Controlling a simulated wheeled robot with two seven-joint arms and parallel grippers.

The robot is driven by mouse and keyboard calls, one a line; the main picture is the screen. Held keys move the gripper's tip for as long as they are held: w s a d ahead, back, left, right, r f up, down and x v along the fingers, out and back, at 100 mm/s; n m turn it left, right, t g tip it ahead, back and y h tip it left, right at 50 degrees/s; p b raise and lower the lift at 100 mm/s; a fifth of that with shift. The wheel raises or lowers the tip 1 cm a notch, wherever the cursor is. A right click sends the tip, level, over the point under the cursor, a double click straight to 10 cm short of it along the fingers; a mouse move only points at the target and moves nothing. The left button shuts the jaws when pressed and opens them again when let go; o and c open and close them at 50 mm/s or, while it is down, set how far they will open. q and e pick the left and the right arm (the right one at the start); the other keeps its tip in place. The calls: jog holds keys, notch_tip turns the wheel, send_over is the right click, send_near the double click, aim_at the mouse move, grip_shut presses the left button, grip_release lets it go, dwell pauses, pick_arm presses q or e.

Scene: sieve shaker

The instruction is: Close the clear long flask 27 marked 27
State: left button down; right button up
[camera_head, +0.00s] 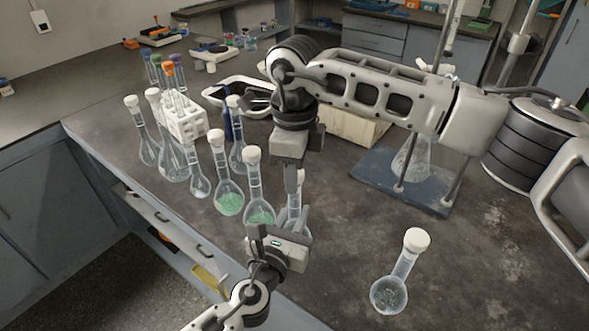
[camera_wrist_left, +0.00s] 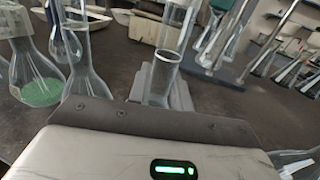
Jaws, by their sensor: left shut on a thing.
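A clear long-necked flask (camera_head: 294,212) stands near the front edge of the dark bench, partly hidden by both grippers. My left gripper (camera_head: 280,240) is shut on it, low on the flask. In the left wrist view the clear glass neck (camera_wrist_left: 168,62) rises upright between the fingers of my left gripper (camera_wrist_left: 160,95). My right gripper (camera_head: 293,178) points down right above this flask, at its neck top. Something pale shows at its fingertips; whether it is a stopper held there I cannot tell. The number 27 is not readable.
Several white-capped flasks stand close to the left, including two with green contents (camera_head: 229,203) (camera_head: 260,214). A capped flask (camera_head: 390,293) stands apart at front right. Behind are a white tube rack (camera_head: 186,128) and a blue stand base (camera_head: 372,170).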

jog(key=o, duration=1.2)
notch_tip(320, 180, up, 12)
jog(key=shift+r, duration=0.1)
pick_arm(q)
jog(key=c, duration=1.2)
grip_release()
